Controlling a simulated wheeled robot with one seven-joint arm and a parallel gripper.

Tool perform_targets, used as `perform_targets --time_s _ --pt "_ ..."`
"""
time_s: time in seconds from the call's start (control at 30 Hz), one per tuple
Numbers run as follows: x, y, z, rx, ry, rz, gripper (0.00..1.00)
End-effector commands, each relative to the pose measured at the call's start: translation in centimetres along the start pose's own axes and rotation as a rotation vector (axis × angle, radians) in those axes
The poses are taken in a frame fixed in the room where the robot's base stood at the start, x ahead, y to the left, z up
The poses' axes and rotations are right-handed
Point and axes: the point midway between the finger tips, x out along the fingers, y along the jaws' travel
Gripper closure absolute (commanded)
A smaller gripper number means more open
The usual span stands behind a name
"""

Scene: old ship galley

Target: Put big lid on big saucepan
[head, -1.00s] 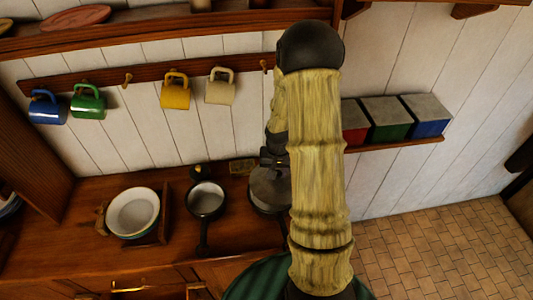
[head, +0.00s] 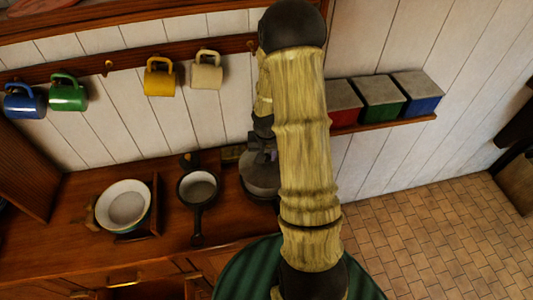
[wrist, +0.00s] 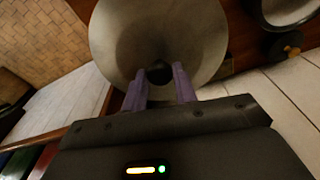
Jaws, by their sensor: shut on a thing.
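The big lid, a grey shallow cone (wrist: 158,30) with a dark knob, fills the top middle of the wrist view. My gripper (wrist: 160,82) is shut on its knob between two purple fingers. In the head view the lid (head: 260,182) is at the counter's right end, below my gripper (head: 262,150) and partly behind my arm. A dark rim (head: 257,197) shows under the lid, seemingly the big saucepan, mostly hidden by lid and arm. I cannot tell whether the lid touches it or hovers just above.
A smaller dark pan (head: 198,187) stands left of the lid, its handle toward me. A small dark round thing (head: 189,159) is behind it. A white bowl (head: 124,204) is further left. Mugs (head: 160,77) hang above; coloured boxes (head: 380,98) sit on a shelf right of my arm.

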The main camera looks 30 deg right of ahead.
Motion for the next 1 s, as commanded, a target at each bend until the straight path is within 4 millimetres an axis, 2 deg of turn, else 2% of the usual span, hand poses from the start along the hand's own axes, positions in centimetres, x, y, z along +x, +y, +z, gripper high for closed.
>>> perform_targets --time_s 0.03,0.6,1.0 --pt "0.8 0.1 0.1 0.001 0.0 0.0 1.0" --pt "5.2 -0.1 0.6 -0.001 0.002 -0.001 1.0" --pt "5.8 -0.1 0.7 -0.001 0.002 0.0 1.0"
